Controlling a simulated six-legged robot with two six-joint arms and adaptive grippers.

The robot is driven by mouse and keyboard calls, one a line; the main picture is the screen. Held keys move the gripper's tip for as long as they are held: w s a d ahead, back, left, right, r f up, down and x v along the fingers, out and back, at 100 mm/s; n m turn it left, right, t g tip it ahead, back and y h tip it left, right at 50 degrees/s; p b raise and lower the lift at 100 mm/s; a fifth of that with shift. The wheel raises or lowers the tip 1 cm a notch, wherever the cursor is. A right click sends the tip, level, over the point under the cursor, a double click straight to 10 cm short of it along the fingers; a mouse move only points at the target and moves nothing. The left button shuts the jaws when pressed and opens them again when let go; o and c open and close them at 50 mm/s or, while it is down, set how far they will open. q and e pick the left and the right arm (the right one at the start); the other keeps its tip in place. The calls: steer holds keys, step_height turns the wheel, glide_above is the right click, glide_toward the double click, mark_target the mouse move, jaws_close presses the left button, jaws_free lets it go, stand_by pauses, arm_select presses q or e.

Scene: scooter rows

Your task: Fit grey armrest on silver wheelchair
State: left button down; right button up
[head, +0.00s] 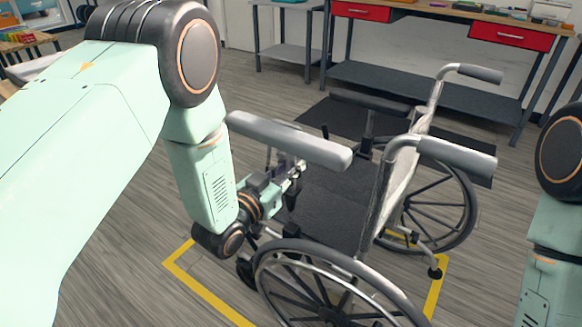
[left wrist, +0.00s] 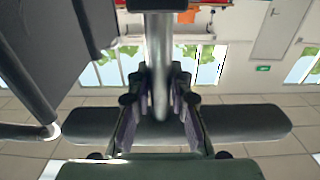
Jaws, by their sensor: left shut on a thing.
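The grey armrest (head: 290,138) is a long pad held up beside the near side of the silver wheelchair (head: 335,205). My left gripper (head: 292,174) is shut on the armrest below its pad. In the left wrist view the fingers (left wrist: 160,105) close around the armrest's post, and the pad (left wrist: 250,122) spans behind them. The post's end and the near-side socket are not clear to me. Part of the wheelchair (left wrist: 45,45) shows at upper left there. My right arm is at the right edge of the head view; its gripper is out of view.
A workbench with red drawers (head: 510,36) stands behind. Open wooden floor lies at left.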

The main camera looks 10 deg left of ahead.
mark_target(289, 208)
arm_select(q)
steer(key=shift+d+f+b, duration=0.2)
steer(key=shift+f+b, duration=0.5)
steer(key=shift+f, duration=0.1)
steer(key=shift+a+f+b, duration=0.1)
steer(key=shift+f+b, duration=0.65)
steer(key=shift+f, duration=0.15)
steer(key=shift+r, duration=0.1)
steer(key=shift+f+b, duration=0.6)
steer(key=shift+f, duration=0.5)
steer(key=shift+f, duration=0.35)
steer(key=shift+f+b, duration=2.2)
steer(key=shift+f, duration=0.7)
